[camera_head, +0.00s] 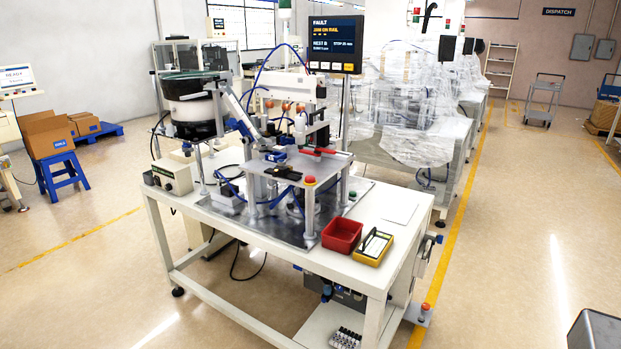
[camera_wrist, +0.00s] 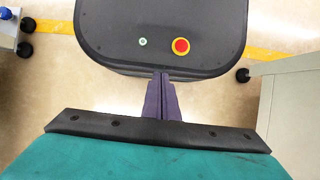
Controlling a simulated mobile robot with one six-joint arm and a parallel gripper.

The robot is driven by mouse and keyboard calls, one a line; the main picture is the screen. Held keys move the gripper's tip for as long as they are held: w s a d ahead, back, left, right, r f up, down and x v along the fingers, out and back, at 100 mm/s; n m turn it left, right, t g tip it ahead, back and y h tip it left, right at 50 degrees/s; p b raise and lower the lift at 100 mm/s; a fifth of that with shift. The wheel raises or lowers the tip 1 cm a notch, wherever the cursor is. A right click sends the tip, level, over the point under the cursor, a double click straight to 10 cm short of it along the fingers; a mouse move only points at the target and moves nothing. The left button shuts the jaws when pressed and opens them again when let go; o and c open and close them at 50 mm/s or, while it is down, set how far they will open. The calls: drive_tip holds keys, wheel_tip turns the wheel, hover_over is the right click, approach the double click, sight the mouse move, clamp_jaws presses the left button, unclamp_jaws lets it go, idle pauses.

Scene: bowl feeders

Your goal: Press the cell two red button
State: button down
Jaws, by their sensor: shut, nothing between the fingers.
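In the head view a white workbench (camera_head: 272,278) carries a bowl feeder cell. A third red one (camera_head: 425,308) is low, beyond the bench's right legs. No cell number is readable. In the wrist view, my gripper (camera_wrist: 163,76) has purple fingers shut together and empty. Its tips overlap the edge of a dark rounded panel bearing a red button with a yellow ring (camera_wrist: 181,46); I cannot tell whether this panel is mine.
A screen (camera_head: 335,44) reads FAULT, JAM ON RAIL. A red bin (camera_head: 342,236) and yellow-framed device (camera_head: 373,247) lie on the bench's front right. Plastic-wrapped machines (camera_head: 405,105) stand behind. A pale cabinet (camera_wrist: 292,105) is right in the wrist view. The front-left floor is clear.

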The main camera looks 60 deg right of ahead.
drive_tip(key=w+d+r+m+t+y+p, duration=0.1)
drive_tip(key=w+d+r+p, duration=0.1)
drive_tip(key=w+d+r, duration=0.3)
drive_tip(key=w+d+r+m+t+p, duration=0.1)
drive_tip(key=w+r+m, duration=0.1)
drive_tip(key=w, duration=0.5)
drive_tip(key=w+d+r+m+t+p, duration=0.25)
drive_tip(key=w+d+r, duration=0.55)
drive_tip(key=d+r, duration=0.4)
drive_tip(key=w+d+r+m+t+p, duration=0.2)
drive_tip(key=w+d+r+t+p, duration=0.15)
drive_tip(key=w+d+r, duration=0.65)
wheel_tip(320, 180, up, 48)
drive_tip(key=m+t+h+p, duration=0.5)
drive_tip(key=m+t+p, duration=0.1)
drive_tip(key=p, duration=0.3)
hover_over(312, 179)
drive_tip(key=shift+d, duration=0.2)
drive_tip(key=shift+f+b, duration=2.2)
drive_tip(key=shift+f, duration=2.15)
